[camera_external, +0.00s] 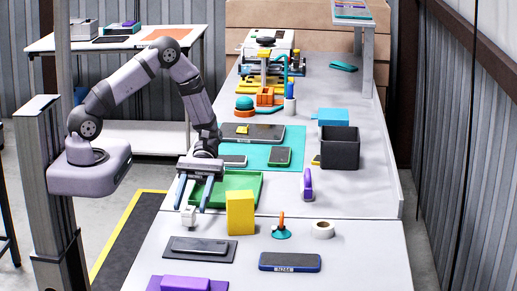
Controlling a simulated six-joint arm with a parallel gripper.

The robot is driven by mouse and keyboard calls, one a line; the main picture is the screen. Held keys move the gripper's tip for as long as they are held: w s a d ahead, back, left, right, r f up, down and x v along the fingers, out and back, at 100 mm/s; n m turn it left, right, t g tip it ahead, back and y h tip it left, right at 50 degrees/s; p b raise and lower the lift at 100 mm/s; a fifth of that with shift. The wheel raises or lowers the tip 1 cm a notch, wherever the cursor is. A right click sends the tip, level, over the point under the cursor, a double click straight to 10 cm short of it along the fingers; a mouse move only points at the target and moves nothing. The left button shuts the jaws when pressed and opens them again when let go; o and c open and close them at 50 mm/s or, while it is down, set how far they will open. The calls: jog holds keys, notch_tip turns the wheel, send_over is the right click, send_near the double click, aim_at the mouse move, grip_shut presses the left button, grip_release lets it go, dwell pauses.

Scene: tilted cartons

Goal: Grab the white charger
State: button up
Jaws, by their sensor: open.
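A small white block-shaped item, which looks like the white charger (188,216), is near the left edge of the bench in the external view. My gripper (191,208) points down over it with its two long blue-grey fingers spread apart. The charger shows between and slightly below the fingertips. A gap shows on each side of it, with no clear contact. I cannot tell the exact height of the fingertips above the bench.
A green tray (258,190) lies just behind and right of my gripper. A yellow box (240,213) stands upright close to the right. A phone on a dark mat (176,252) lies in front. A black bin (340,148) stands farther right.

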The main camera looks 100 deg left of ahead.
aim_at(186, 216)
jog(key=shift+p+x, duration=0.4)
jog(key=shift+x, duration=0.55)
jog(key=shift+s+d+f+p, duration=0.1)
jog(key=shift+s+d+p, duration=0.1)
jog(key=shift+d+p, duration=0.25)
jog(key=shift+p+x, duration=1)
jog(key=shift+x, duration=1.2)
jog(key=shift+a+f, duration=0.15)
jog(key=shift+f, duration=0.05)
jog(key=c, duration=1.1)
